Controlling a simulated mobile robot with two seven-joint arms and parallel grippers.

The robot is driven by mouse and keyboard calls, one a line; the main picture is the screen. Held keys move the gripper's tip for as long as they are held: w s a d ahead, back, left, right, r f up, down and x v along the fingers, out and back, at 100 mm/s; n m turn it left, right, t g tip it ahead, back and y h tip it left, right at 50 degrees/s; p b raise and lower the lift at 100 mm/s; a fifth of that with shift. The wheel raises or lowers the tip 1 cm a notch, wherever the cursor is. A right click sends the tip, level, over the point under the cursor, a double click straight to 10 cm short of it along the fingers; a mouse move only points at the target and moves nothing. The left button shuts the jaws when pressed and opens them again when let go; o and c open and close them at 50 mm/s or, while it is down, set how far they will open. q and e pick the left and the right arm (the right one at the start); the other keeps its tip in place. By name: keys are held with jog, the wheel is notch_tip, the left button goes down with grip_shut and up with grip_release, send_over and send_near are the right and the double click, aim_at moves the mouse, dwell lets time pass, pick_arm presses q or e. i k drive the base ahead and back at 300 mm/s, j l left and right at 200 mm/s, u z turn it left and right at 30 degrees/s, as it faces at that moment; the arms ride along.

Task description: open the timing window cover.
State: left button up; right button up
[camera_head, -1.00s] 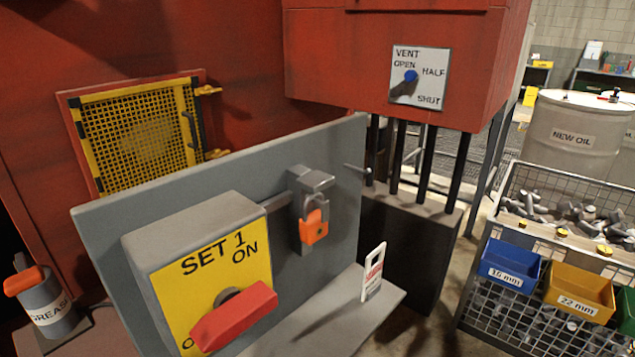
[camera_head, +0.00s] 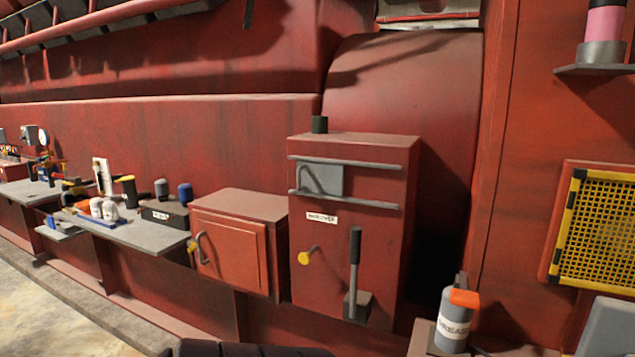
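A tall red box (camera_head: 372,240) stands against the red engine wall, right of the middle. Two horizontal grey rails cross its upper front, and a grey plate (camera_head: 321,179) sits between them at the left end. This plate may be the timing window cover, but I cannot tell for sure. A small white label (camera_head: 322,218) below it is too small to read. Lower on the box are a yellow-knobbed handle (camera_head: 304,258) and an upright dark lever (camera_head: 354,270). Neither of my grippers is in view.
A red cabinet (camera_head: 231,248) with a shut door and grey handle adjoins on the left. A shelf (camera_head: 150,232) with tools and bottles lies further left. A grease can (camera_head: 455,318) and a yellow mesh guard (camera_head: 597,230) are on the right. Floor is clear at lower left.

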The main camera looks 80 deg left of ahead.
aim_at(327, 179)
jog(key=u, duration=2.5)
jog(key=i+j, duration=0.1)
jog(key=j, duration=0.25)
